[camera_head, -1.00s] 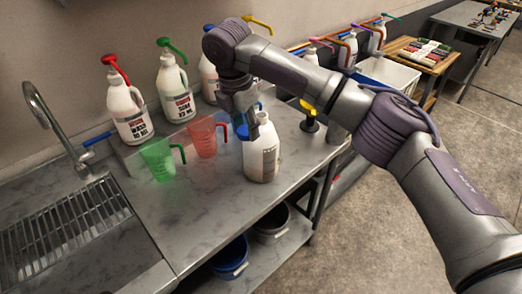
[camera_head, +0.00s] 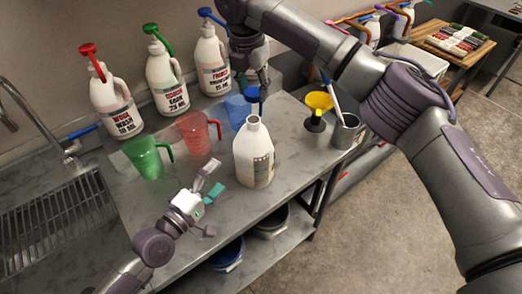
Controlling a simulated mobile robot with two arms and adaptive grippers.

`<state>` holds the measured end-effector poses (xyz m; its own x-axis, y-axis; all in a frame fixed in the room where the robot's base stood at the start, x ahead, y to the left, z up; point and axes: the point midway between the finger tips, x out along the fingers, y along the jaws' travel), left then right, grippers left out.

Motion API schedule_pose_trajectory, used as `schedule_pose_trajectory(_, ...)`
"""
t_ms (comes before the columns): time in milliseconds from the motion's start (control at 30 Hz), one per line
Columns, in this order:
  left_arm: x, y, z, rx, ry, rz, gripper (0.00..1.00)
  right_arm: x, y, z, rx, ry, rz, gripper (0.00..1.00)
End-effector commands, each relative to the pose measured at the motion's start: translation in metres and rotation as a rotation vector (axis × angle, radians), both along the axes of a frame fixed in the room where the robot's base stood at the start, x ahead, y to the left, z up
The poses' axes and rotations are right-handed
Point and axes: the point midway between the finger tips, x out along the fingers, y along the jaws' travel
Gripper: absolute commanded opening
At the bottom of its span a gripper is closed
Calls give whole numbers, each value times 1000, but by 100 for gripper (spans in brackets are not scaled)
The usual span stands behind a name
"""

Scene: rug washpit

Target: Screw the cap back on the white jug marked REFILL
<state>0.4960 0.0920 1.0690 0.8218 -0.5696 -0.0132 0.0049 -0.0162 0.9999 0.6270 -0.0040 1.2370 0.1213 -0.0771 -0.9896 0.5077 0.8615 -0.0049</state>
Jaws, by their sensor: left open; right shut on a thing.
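The white jug (camera_head: 254,162) stands upright on the steel counter in the middle of the view. Its mouth is open and bare. Its printed label is turned partly to the right, and I cannot read it. The cap is apart from the jug. My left gripper (camera_head: 212,179) is open and empty, low in front and left of the jug.
Green (camera_head: 143,157) and red (camera_head: 194,137) measuring jugs stand left of the jug; a blue one (camera_head: 235,111) is behind it. Several pump bottles line the wall. A yellow funnel (camera_head: 318,103) and a grey cup (camera_head: 345,133) stand right. The sink (camera_head: 60,225) is at left.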

Motion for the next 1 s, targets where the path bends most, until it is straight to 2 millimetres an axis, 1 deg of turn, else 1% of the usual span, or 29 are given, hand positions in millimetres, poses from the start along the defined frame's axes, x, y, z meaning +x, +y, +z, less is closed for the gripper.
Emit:
schedule_pose_trajectory(333,2,1,1,-16,1,6,92,0,0,0,1,0,2,34)
schedule_pose_trajectory(467,7,-2,1,-16,0,6,92,0,0,0,0,0,1,34)
schedule_pose_trajectory(567,18,-9,2,-17,-2,7,92,0,0,0,0,0,1,34)
schedule_pose_trajectory(900,71,-46,2,-16,-1,6,92,0,0,0,0,0,1,34)
schedule_pose_trajectory(1000,83,-55,2,-16,-1,5,92,0,0,0,0,0,1,34)
